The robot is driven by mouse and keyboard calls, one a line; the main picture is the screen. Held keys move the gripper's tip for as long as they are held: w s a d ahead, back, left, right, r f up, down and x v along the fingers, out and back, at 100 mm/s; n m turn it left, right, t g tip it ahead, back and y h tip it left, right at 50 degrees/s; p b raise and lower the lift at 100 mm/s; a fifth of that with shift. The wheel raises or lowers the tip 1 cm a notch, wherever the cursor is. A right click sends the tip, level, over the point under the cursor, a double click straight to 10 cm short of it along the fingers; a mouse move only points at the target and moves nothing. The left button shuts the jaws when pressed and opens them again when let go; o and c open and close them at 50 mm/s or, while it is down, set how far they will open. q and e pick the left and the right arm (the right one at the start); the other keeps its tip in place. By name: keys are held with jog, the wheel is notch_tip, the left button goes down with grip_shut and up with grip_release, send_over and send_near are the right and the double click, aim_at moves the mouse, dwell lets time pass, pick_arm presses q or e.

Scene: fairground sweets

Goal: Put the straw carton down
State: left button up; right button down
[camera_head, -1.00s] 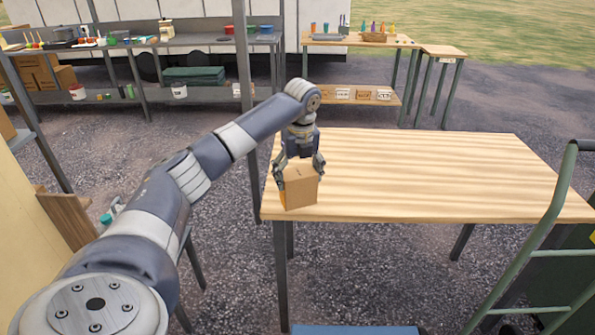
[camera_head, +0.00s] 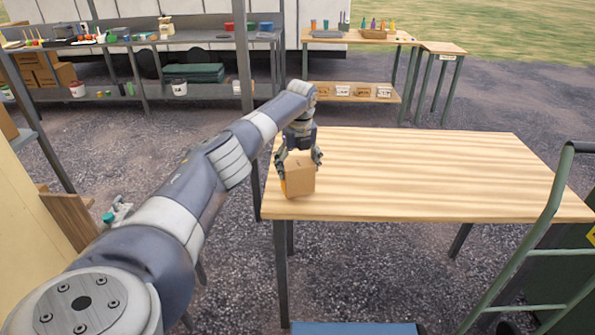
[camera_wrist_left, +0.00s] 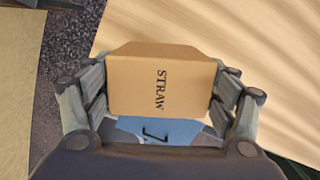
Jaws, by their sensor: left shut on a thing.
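The straw carton (camera_head: 300,176) is a small brown cardboard box at the left end of the wooden table (camera_head: 420,180). In the left wrist view the carton (camera_wrist_left: 162,85) shows the word STRAW on its top. My left gripper (camera_head: 299,158) reaches down over the carton from above, with one finger on each side of it. In the left wrist view the gripper's fingers (camera_wrist_left: 160,112) flank the carton and are shut on it. The carton looks upright, close to the tabletop; I cannot tell whether its base touches. My right gripper is not in view.
The tabletop right of the carton is bare. A green hand truck (camera_head: 545,240) stands at the table's right front. A blue object (camera_head: 355,328) lies low in front. Back benches hold bottles, a basket (camera_head: 373,34) and small boxes.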

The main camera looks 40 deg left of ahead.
pick_arm(q)
notch_tip(320, 180, down, 2)
jog(key=shift+f, duration=0.1)
jog(key=shift+f, duration=0.15)
jog(key=o, duration=1.2)
jog(key=shift+r, duration=0.25)
jog(key=r, duration=0.4)
jog(key=d+r+b, duration=0.1)
jog(key=r, duration=0.6)
jog(key=shift+s+d+r, duration=0.15)
jog(key=shift+s+r, duration=0.2)
jog(key=shift+r, duration=0.05)
